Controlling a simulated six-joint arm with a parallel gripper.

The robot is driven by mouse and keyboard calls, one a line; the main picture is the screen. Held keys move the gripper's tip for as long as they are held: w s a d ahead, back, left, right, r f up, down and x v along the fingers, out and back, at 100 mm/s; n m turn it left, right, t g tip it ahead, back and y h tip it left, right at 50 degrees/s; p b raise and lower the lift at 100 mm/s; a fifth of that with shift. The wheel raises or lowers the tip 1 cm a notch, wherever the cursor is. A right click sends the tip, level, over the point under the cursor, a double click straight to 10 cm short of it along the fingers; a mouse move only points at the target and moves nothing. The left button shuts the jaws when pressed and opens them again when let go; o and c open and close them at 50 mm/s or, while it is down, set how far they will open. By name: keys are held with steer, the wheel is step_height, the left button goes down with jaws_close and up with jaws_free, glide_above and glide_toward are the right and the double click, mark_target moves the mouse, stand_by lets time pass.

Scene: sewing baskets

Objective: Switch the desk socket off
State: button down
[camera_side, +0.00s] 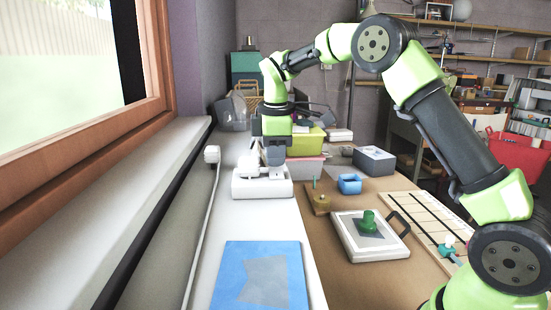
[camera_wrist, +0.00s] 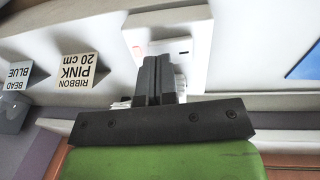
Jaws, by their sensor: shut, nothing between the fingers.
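A white block (camera_side: 262,188), which looks like the desk socket, stands on the pale desk strip by the window, with white parts on its top. In the wrist view its white face (camera_wrist: 200,70) carries a small red mark on the left and a dark slot on the right. My gripper (camera_side: 274,160) points down over the back right of the block, shut and empty. In the wrist view the closed dark fingers of my gripper (camera_wrist: 153,65) cover part of the white face. I cannot tell whether the tips touch it, nor how the switch is set.
A white cable (camera_side: 200,230) runs along the sill from a small white box (camera_side: 212,154). A blue mat (camera_side: 260,275) lies in front. A white tray (camera_side: 348,238) with a green piece, a blue container (camera_side: 349,184) and a grey box (camera_side: 374,160) are to the right.

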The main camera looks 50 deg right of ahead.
steer(key=shift+f, duration=0.45)
steer(key=shift+w+d+f, duration=0.1)
steer(key=shift+f, duration=0.1)
steer(key=shift+s+a+r, duration=0.2)
steer(key=shift+s+a, duration=0.35)
